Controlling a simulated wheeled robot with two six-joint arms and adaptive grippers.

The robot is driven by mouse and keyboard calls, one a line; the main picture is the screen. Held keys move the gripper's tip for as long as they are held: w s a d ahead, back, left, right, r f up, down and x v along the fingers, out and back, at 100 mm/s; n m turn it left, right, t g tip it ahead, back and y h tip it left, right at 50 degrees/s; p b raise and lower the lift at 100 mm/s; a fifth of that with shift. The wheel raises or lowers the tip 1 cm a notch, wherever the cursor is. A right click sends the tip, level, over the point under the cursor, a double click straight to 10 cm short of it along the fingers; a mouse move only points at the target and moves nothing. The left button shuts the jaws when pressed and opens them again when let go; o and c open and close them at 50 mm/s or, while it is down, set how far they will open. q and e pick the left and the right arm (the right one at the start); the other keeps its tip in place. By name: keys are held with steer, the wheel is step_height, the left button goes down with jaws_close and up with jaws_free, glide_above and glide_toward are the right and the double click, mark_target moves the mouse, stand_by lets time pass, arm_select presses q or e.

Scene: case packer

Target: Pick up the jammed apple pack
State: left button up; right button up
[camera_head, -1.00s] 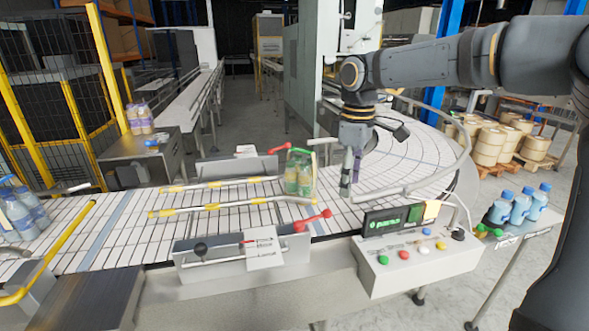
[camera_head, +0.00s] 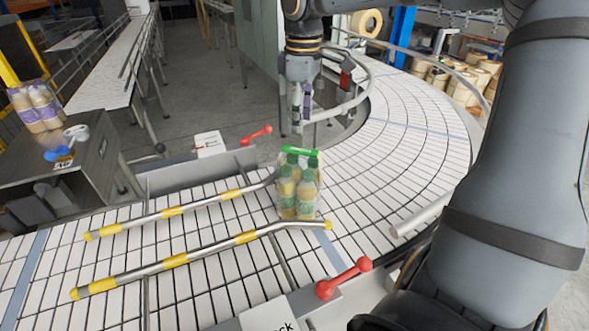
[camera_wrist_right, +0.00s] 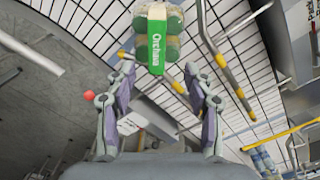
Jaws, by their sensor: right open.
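The apple pack (camera_head: 298,190), several bottles with green caps and yellowish contents under a green top strip, stands upright on the white conveyor at the right ends of the two guide rails. My right gripper (camera_head: 302,122) hangs just behind and above the pack in the head view, fingers pointing down, apart from it. In the right wrist view the fingers (camera_wrist_right: 160,105) are spread and empty. The pack's green label (camera_wrist_right: 157,48) shows beyond the fingertips, roughly centred between them. My left gripper is not in view.
Yellow-banded guide rails (camera_head: 190,257) run along the belt to the pack. Red-knobbed levers (camera_head: 343,279) flank the conveyor. A curved rail (camera_head: 352,98) borders the bend behind my gripper. A purple-labelled pack (camera_head: 37,108) stands on a side cabinet. The curved belt to the right is clear.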

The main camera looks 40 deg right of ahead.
mark_target(300, 150)
steer(key=shift+s+f, duration=0.4)
steer(key=shift+f, duration=0.4)
steer(key=f, duration=0.2)
steer(key=shift+w+d+f+p, duration=0.35)
steer(key=shift+f, duration=0.05)
steer(key=shift+w+a+f+p, duration=0.1)
steer(key=shift+w+f+p, duration=0.3)
steer(key=shift+w+f, duration=0.25)
steer(key=f, duration=0.1)
steer(key=p, duration=0.1)
steer(key=f, duration=0.1)
steer(key=shift+s+a+f+p, duration=0.25)
steer(key=shift+s+f+p, duration=0.05)
steer(key=shift+s, duration=0.05)
steer(key=shift+d+f, duration=0.15)
steer(key=shift+f, duration=0.75)
steer(key=shift+w+d+f, duration=0.1)
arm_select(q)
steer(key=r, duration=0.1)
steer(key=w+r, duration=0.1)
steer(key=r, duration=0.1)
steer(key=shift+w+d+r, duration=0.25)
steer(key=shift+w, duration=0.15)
arm_select(e)
steer(key=shift+f, duration=0.1)
steer(key=shift+f, duration=0.1)
